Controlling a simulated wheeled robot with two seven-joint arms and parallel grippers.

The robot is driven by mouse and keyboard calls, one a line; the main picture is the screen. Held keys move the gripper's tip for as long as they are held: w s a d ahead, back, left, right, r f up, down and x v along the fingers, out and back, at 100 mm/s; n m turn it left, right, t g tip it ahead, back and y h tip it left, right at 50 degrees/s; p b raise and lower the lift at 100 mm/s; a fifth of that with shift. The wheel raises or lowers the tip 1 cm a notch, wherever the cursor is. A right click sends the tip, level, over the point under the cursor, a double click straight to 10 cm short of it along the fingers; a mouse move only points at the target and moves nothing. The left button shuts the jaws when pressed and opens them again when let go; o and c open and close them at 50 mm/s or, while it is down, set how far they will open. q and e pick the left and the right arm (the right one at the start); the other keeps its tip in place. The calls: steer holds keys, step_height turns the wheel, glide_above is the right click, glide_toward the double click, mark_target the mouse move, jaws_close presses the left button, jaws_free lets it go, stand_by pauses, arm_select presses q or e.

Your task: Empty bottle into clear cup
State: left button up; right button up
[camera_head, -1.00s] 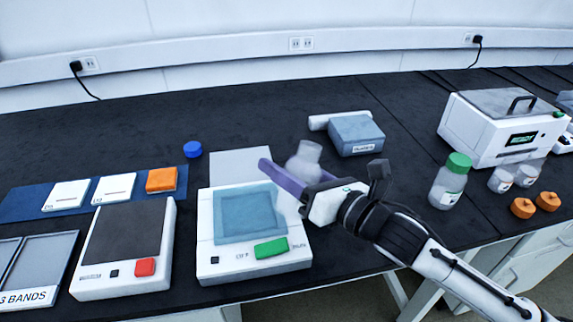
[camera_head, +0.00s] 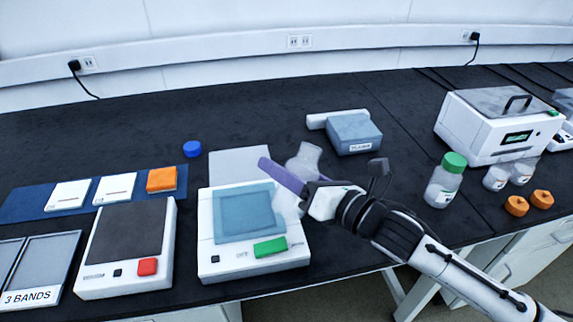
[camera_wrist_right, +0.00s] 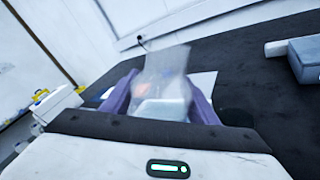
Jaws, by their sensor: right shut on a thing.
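My right gripper (camera_head: 288,178), with purple fingers, is shut on a clear, uncapped bottle (camera_head: 305,158). The bottle's neck points up and slightly right in the head view. In the right wrist view the bottle (camera_wrist_right: 165,68) is blurred between the fingers (camera_wrist_right: 160,98). A faint clear shape (camera_head: 286,200) shows below the fingers, over the right edge of the teal-topped white device (camera_head: 208,262). I cannot tell whether this is the bottle's lower part or the clear cup. My left gripper is not in view.
A blue cap (camera_head: 192,149) lies behind the devices. A green-capped bottle (camera_head: 444,180), small clear containers (camera_head: 496,177) and orange caps (camera_head: 516,205) stand at right. A blue-grey box (camera_head: 354,133) is behind the gripper. Black bench lies clear between them.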

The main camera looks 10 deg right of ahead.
steer(key=shift+r, duration=0.1)
steer(key=shift+s+a+m+p, duration=0.1)
steer(key=shift+a+m+p, duration=0.05)
steer(key=shift+m+p, duration=0.4)
stand_by(0.3)
steer(key=shift+s+a+f+m+p, duration=0.15)
steer(key=shift+f+m+p, duration=0.15)
steer(key=shift+m+p, duration=0.15)
